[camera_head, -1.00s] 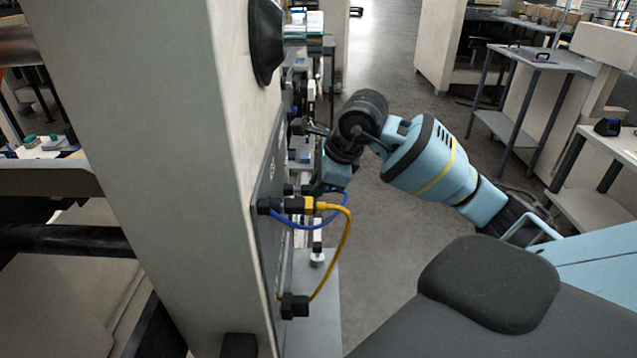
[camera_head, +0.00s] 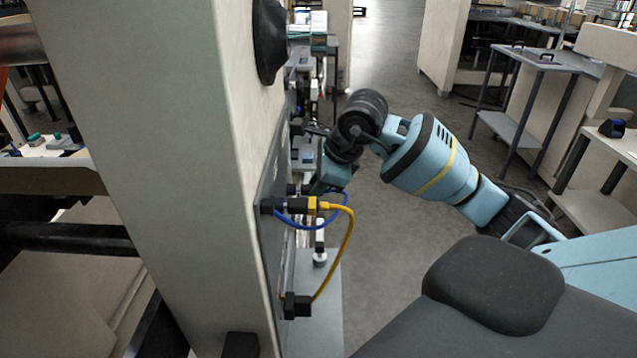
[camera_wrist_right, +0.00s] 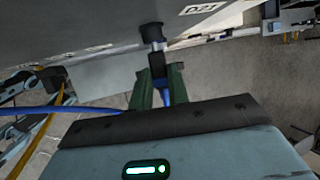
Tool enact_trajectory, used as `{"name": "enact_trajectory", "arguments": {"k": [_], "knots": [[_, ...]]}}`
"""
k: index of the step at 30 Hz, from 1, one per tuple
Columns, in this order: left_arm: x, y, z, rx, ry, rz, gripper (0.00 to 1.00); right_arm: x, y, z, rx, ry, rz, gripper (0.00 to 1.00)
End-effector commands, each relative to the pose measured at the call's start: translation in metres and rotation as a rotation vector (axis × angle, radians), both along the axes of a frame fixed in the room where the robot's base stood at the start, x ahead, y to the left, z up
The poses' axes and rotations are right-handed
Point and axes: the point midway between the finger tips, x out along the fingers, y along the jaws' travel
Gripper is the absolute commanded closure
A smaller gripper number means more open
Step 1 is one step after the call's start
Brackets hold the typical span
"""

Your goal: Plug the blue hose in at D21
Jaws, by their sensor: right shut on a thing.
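My right gripper (camera_wrist_right: 160,88) has its green fingers shut on the black plug (camera_wrist_right: 157,66) of the blue hose. The blue hose (camera_wrist_right: 60,110) runs off to the left in the wrist view, and loops below the gripper in the head view (camera_head: 345,198). The plug's silver tip points at a black round socket (camera_wrist_right: 152,33) on the panel and meets its mouth; I cannot tell how far in it is. A label reading D21 (camera_wrist_right: 201,8) is beside that socket. In the head view my right gripper (camera_head: 322,178) is at the panel, its fingertips mostly hidden. My left gripper is not in view.
A yellow hose (camera_head: 349,240) hangs in a curve from the panel (camera_head: 272,185), between black connectors. The panel is on a large beige column (camera_head: 170,150). A black round part (camera_head: 268,42) sticks out above.

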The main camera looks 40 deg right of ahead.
Motion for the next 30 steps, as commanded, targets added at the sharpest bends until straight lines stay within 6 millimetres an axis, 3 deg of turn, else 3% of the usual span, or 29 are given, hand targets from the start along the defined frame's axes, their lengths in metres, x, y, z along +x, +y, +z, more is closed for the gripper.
{"name": "enact_trajectory", "arguments": {"k": [22,23,28,30], "knots": [[-0.0009,-0.0019,-0.0012,-0.005,0.003,0.006,0.57,0.0036,0.0041,0.0002,0.0,0.0,0.0,1.0],[-0.0009,-0.0017,-0.0012,-0.004,0.004,0.005,0.57,0.0035,0.0041,0.0002,0.0,0.0,0.0,0.8],[-0.0012,0.0002,-0.0015,0.001,0.004,-0.001,0.57,0.0034,0.004,0.0001,0.0,0.0,0.0,0.58],[-0.0013,0.0008,-0.0015,0.003,0.003,-0.002,0.57,0.0035,0.004,0.0001,0.0,0.0,0.0,0.57]]}}
